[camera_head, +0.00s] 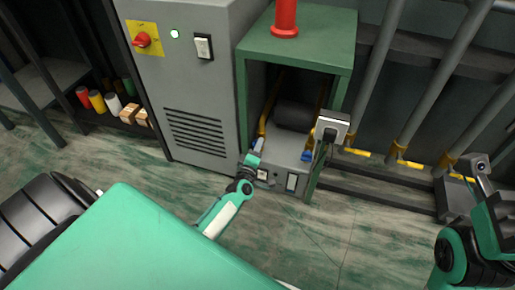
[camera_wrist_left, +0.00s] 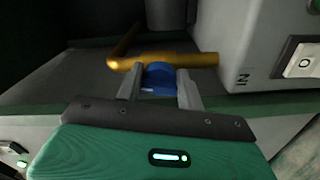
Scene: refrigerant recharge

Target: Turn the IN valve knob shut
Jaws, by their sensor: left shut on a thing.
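The IN valve knob (camera_wrist_left: 158,78) is blue and sits at a yellow pipe (camera_wrist_left: 185,60) in the left wrist view. My left gripper (camera_wrist_left: 159,82) is shut on it, with one grey finger on each side. The "IN" label (camera_wrist_left: 243,79) is upside down in that view, on the grey box beside the knob. In the head view my left gripper (camera_head: 254,159) is at the front left of the unit inside the green frame, and hides its knob. Another blue knob (camera_head: 307,155) shows at the unit's right. My right gripper (camera_head: 482,168) is far right; its fingers are unclear.
The green frame (camera_head: 243,95) stands around the unit, with a red cylinder (camera_head: 285,18) on top. A grey device (camera_head: 332,126) is at its right post. A grey cabinet (camera_head: 195,85) stands left. Grey pipes (camera_head: 375,70) rise at right. Floor in front is clear.

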